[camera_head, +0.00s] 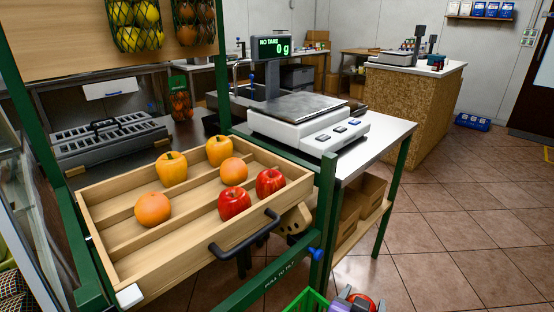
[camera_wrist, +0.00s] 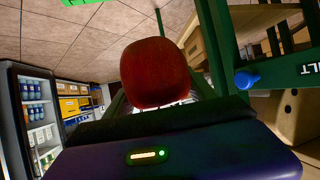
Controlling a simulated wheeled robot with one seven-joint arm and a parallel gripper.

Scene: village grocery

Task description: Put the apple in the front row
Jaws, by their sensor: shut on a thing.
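A red apple (camera_wrist: 158,72) is in my gripper (camera_wrist: 158,98), close in front of the wrist camera. In the head view the same apple (camera_head: 366,299) and my gripper (camera_head: 345,303) show only partly at the bottom edge, low and right of the wooden tray (camera_head: 132,262). The tray has slats that divide it into rows. Two red apples, one (camera_head: 235,203) and another (camera_head: 270,182), lie in the front row. The left part of that row is bare. Two oranges (camera_head: 152,208) lie in the middle row and two yellow peppers (camera_head: 172,167) in the back row.
A black handle (camera_head: 245,238) sticks out from the tray's front. A green post (camera_head: 325,205) and a green rail (camera_head: 280,275) stand between my gripper and the tray. A green basket (camera_head: 308,301) is beside my gripper. A scale (camera_head: 305,120) stands behind.

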